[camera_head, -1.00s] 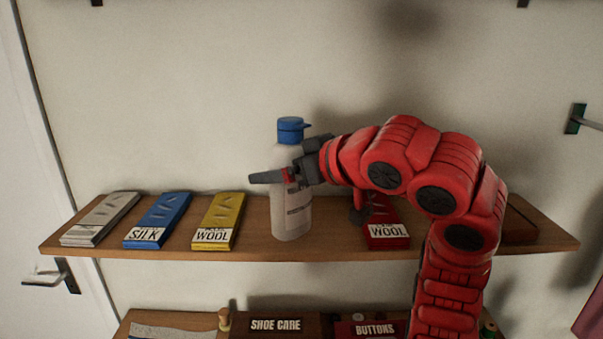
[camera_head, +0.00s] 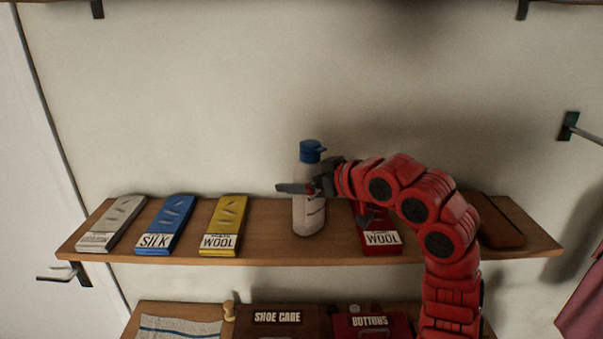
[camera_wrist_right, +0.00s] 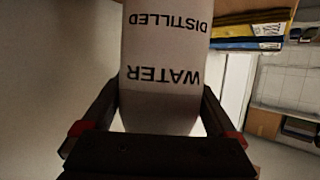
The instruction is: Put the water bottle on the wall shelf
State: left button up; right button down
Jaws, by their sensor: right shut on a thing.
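The water bottle (camera_head: 308,213) is white with a blue cap and stands upright at the wooden wall shelf (camera_head: 280,246), between the yellow and red wool packets. In the head view its base appears at shelf level; I cannot tell whether it touches the board. My right gripper (camera_head: 297,188) is shut on the bottle's upper body, coming from the right. In the right wrist view the bottle (camera_wrist_right: 165,75) sits between the two fingers, with its label reading "DISTILLED WATER" upside down. My left gripper is not in view.
Left of the bottle lie a grey packet (camera_head: 113,222), a blue silk packet (camera_head: 165,224) and a yellow wool packet (camera_head: 224,225). A red wool packet (camera_head: 381,240) is partly behind my arm. A brown case (camera_head: 502,222) lies at the shelf's right end. A lower shelf holds boxes.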

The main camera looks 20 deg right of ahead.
jog(key=shift+f, duration=0.15)
jog(key=shift+a, duration=0.1)
jog(key=shift+f+b, duration=0.2)
jog(key=shift+b, duration=0.1)
grip_release()
jog(key=shift+r, duration=0.1)
